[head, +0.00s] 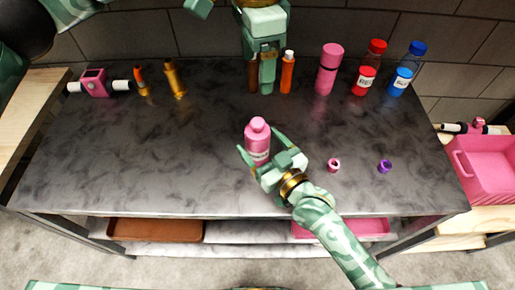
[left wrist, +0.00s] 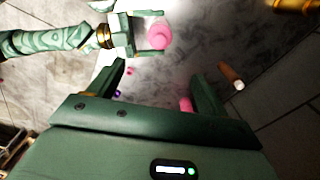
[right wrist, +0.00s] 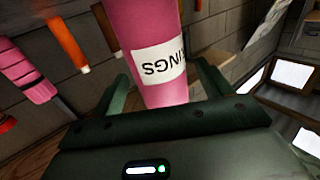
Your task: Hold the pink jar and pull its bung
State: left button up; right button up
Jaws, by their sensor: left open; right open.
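The pink jar (head: 258,150) stands upright near the table's front middle, with its pink rounded bung (head: 257,124) in the top. My right gripper (head: 260,146) is open, its fingers on either side of the jar. In the right wrist view the jar (right wrist: 155,50), with a white label, fills the space between the fingers; contact cannot be told. My left gripper (head: 264,88) is open and empty at the back of the table, its fingers pointing down, in front of a brown bottle. In the left wrist view the jar's top (left wrist: 160,36) shows beyond my left fingers.
On the back of the table stand an orange bottle (head: 287,73), a pink bottle with a black band (head: 329,68), a red bottle (head: 366,80) and a blue bottle (head: 401,78). A small pink ring (head: 334,165) and purple ring (head: 385,166) lie right of the jar. The left table middle is clear.

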jog(key=shift+x, duration=0.9)
jog(key=c, duration=1.5)
pick_arm(q)
jog(key=n, duration=0.6)
send_over(258, 121)
notch_tip(258, 121, down, 4)
pick_arm(e)
jog(key=shift+o, duration=0.2)
pick_arm(q)
notch_tip(258, 121, down, 12)
jog(key=c, duration=1.2)
jog(key=shift+r, duration=0.15)
